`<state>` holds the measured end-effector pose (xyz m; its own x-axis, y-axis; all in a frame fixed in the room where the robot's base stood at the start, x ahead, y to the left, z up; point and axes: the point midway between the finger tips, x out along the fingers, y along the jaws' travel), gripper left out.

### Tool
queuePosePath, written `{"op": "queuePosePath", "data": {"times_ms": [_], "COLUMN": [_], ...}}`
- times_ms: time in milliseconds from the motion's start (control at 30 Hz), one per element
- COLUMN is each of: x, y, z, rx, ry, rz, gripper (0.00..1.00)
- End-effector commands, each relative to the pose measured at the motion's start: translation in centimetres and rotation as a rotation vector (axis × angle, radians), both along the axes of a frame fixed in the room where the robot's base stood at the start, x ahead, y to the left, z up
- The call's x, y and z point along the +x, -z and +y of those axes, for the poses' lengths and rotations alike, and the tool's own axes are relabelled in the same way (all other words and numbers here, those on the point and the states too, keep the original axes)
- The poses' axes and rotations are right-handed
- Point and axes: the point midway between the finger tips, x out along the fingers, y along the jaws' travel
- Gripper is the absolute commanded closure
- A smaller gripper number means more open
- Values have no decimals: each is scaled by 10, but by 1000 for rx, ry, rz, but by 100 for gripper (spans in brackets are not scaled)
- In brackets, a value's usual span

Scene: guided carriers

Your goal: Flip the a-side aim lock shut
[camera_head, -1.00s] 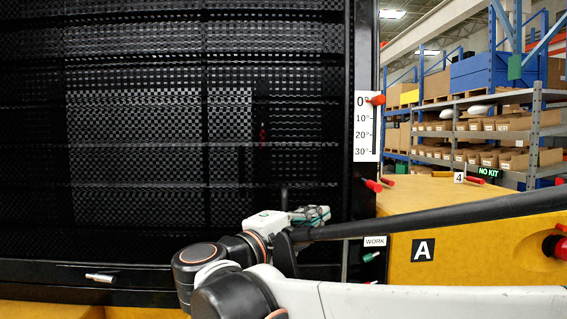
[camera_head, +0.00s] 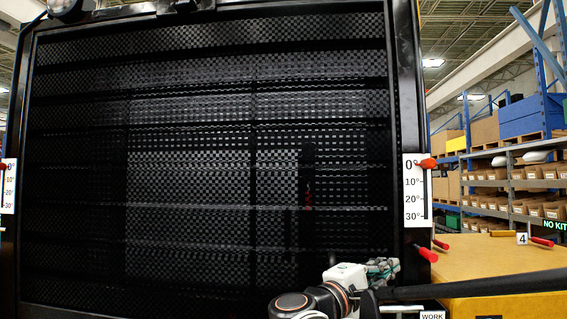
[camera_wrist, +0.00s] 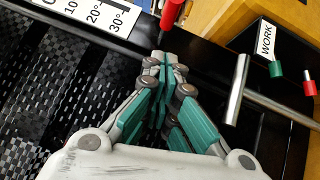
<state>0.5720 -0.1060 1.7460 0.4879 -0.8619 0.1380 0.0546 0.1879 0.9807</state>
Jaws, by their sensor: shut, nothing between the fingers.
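A red-handled lever (camera_head: 427,254) sticks out from the right post of the dark panel, just below a white angle scale (camera_head: 416,190). I take it for the a-side aim lock, but no label on it can be read. Its red handle (camera_wrist: 172,12) shows at the top of the wrist view, just beyond my fingertips. My gripper (camera_wrist: 165,60), with teal finger pads, is shut and empty. In the head view my gripper (camera_head: 382,268) is left of and slightly below the lever. I cannot tell whether the fingertips touch it. A red pointer (camera_head: 428,163) stands at 0° on the scale.
The checkered dark panel (camera_head: 210,150) fills the middle. A second scale (camera_head: 8,187) is at the far left. In the wrist view, a metal bar handle (camera_wrist: 237,90), a WORK label (camera_wrist: 266,40) and a green knob (camera_wrist: 276,70) lie right of my gripper. A yellow body (camera_head: 500,260) stands at right.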

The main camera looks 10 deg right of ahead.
Motion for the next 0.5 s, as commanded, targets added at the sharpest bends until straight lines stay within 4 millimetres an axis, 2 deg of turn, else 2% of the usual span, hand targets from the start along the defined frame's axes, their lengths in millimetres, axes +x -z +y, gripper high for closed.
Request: {"op": "queuePosePath", "data": {"times_ms": [100,233,500], "x": [12,4,-1], "y": [-5,-9,-10], "z": [-20,-38,-53], "rx": [0,0,0], "ry": [4,2,-1], "rz": [-1,0,0], "gripper": [100,100,100]}}
